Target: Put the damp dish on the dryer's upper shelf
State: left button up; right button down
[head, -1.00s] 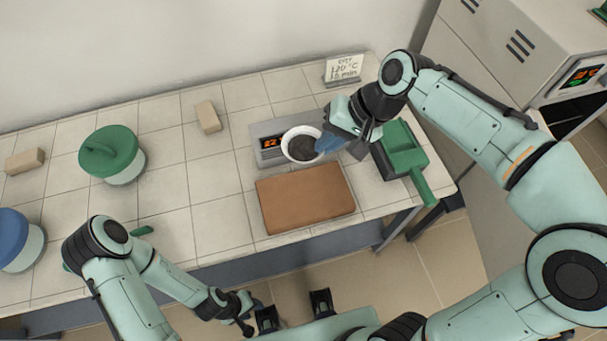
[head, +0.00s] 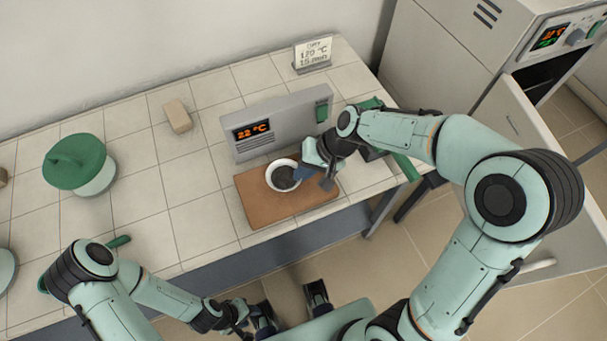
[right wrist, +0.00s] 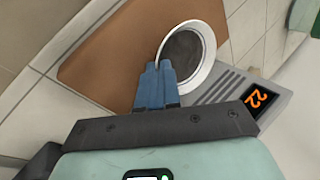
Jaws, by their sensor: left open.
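The dish (head: 284,176) is a small white bowl with dark grey contents. In the head view it is over the brown board (head: 240,199); I cannot tell whether it touches it. My right gripper (head: 304,172) is at its right rim, with blue fingertips closed on the wall; the right wrist view shows the fingers (right wrist: 156,88) at the rim of the dish (right wrist: 207,62). The dryer appears to be the grey cabinet (head: 445,55) at the right, its door (head: 530,135) standing open; its shelves are not visible. My left gripper (head: 250,322) is open and empty at the bottom.
A grey box (head: 290,125) reading 22 °C stands behind the board. A card (head: 313,54) stands at the back. A green-lidded pot (head: 78,165) and a beige block (head: 177,116) are to the left. A green object (head: 405,166) lies partly behind my right arm.

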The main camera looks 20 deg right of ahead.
jog(key=shift+f, duration=0.9)
jog(key=shift+f, duration=0.1)
jog(key=c, duration=1.7)
grip_release()
jog(key=shift+f, duration=0.1)
jog(key=o, duration=0.4)
jog(key=shift+c, duration=0.2)
